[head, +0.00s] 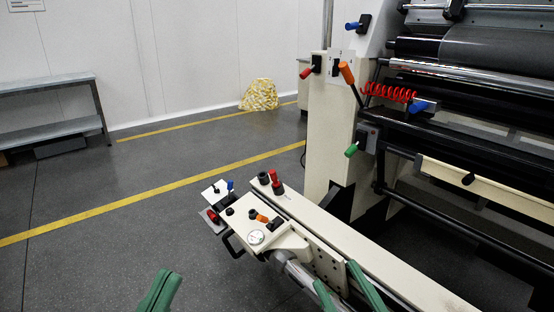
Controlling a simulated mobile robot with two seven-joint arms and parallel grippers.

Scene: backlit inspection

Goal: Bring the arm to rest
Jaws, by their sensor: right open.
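My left gripper (163,275) shows as a green shape at the bottom edge, left of the middle. Only its tip is in view, over the dark floor, and nothing shows held in it. My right gripper (335,271) is at the bottom edge, right of the middle. Its two green fingers are apart with nothing seen between them, in front of the cream beam of the machine. The rest of both arms is out of view.
A cream control panel (244,222) with knobs and a gauge (256,237) stands close ahead. A large roller machine (470,80) fills the right. A grey bench (45,86) and a yellowish sack (260,94) stand by the wall. The floor (90,270) at left is clear.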

